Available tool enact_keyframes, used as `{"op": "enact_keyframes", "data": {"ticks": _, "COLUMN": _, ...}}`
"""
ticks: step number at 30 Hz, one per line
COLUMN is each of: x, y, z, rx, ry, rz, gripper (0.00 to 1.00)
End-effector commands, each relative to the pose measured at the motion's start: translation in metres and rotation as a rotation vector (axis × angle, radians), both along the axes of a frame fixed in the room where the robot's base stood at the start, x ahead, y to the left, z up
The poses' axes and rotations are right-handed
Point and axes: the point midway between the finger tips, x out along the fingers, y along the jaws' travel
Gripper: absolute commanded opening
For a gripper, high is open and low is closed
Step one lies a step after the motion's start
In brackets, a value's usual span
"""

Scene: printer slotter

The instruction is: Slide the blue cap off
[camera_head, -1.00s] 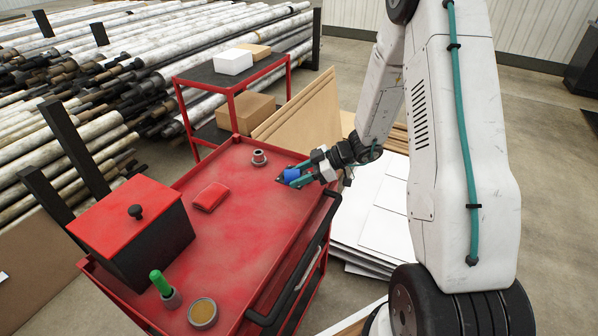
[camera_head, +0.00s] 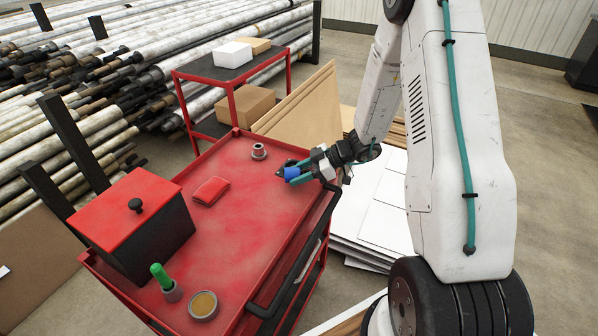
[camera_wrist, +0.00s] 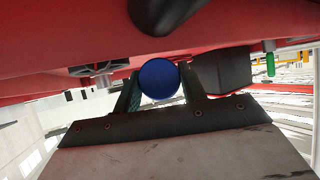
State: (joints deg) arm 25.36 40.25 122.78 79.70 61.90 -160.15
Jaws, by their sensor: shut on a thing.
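The blue cap (camera_head: 291,173) is at the far right corner of the red trolley top. My gripper (camera_head: 296,172) is shut on it, with a teal finger on each side. In the wrist view the blue cap (camera_wrist: 159,79) shows as a round blue end between the fingers (camera_wrist: 160,92). A dark piece shows just beyond the cap in the head view; I cannot tell what it belongs to. Whatever lies behind the round blue end is hidden in the wrist view.
The red trolley top (camera_head: 245,215) is clear in the middle. It bears a metal ring piece (camera_head: 259,151), a red pouch (camera_head: 210,191), a lidded box (camera_head: 130,215), a green-topped item (camera_head: 161,277) and a round tin (camera_head: 203,305). A black handle (camera_head: 300,260) runs along the right edge.

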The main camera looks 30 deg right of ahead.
Motion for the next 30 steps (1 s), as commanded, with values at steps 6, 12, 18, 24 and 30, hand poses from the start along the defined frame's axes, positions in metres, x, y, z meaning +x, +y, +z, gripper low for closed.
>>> {"op": "enact_keyframes", "data": {"ticks": 6, "x": 0.0, "y": 0.0, "z": -0.003, "rx": 0.0, "ry": 0.0, "rz": 0.0, "gripper": 0.17}}
{"op": "enact_keyframes", "data": {"ticks": 12, "x": 0.0, "y": 0.0, "z": -0.003, "rx": 0.0, "ry": 0.0, "rz": 0.0, "gripper": 0.55}}
{"op": "enact_keyframes", "data": {"ticks": 18, "x": 0.0, "y": 0.0, "z": -0.003, "rx": 0.0, "ry": 0.0, "rz": 0.0, "gripper": 0.67}}
{"op": "enact_keyframes", "data": {"ticks": 24, "x": -0.002, "y": -0.004, "z": 0.0, "rx": 0.0, "ry": 0.0, "rz": -0.001, "gripper": 0.67}}
{"op": "enact_keyframes", "data": {"ticks": 30, "x": -0.013, "y": -0.03, "z": 0.015, "rx": -0.001, "ry": -0.003, "rz": -0.003, "gripper": 0.67}}
